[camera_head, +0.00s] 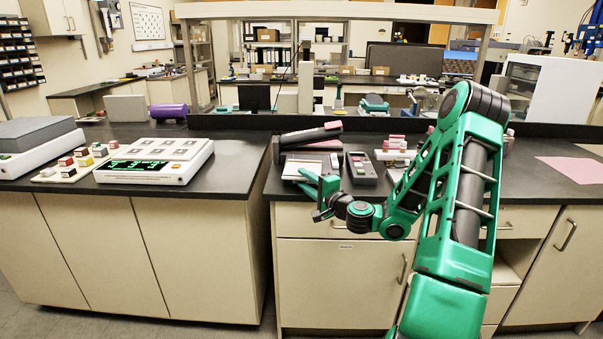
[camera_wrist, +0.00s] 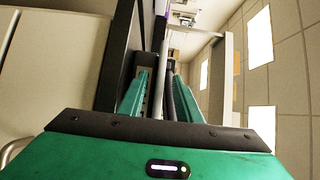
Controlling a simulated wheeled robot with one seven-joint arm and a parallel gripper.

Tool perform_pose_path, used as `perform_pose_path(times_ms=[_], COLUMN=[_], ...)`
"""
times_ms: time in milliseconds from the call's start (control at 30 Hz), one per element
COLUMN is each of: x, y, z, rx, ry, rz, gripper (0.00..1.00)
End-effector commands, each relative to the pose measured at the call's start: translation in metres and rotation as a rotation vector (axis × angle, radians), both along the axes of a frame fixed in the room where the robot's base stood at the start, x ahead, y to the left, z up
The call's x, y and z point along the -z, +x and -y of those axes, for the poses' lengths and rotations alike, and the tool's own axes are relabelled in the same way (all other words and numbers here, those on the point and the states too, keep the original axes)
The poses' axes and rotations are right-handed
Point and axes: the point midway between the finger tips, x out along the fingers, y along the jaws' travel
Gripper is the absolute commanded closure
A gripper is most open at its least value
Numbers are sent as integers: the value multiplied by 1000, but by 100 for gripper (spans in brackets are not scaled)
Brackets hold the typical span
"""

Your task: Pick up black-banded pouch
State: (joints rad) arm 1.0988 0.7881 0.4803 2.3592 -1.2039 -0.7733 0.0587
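I cannot make out a black-banded pouch for sure in either view. In the head view, small red, pink and white packets (camera_head: 395,147) lie on the right counter, partly behind my arm, too small to show a black band. My gripper (camera_head: 311,190) is in front of that counter's edge, near a white flat tray (camera_head: 301,170). The wrist picture is turned sideways and shows the counter edge, shelf frame and ceiling lights.
A grey keypad device (camera_head: 361,168) and a dark box with a pink-edged lid (camera_head: 311,136) stand near my gripper. The left counter holds a white tiled device (camera_head: 155,161), small coloured blocks (camera_head: 75,163) and a purple roll (camera_head: 168,111). A pink sheet (camera_head: 572,169) lies far right.

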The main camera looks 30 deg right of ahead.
Motion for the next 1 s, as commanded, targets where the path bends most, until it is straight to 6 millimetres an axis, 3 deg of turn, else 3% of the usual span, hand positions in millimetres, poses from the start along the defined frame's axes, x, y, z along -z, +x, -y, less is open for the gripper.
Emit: perform_pose_path(times_ms=[200, 467, 600, 1000], x=[0, 1, 1, 0], y=[24, 26, 26, 26], z=[-2, -1, -1, -1], rx=[-1, 0, 0, 0], ry=[-1, 0, 0, 0], rz=[2, 1, 1, 0], gripper=[69, 69, 100, 100])
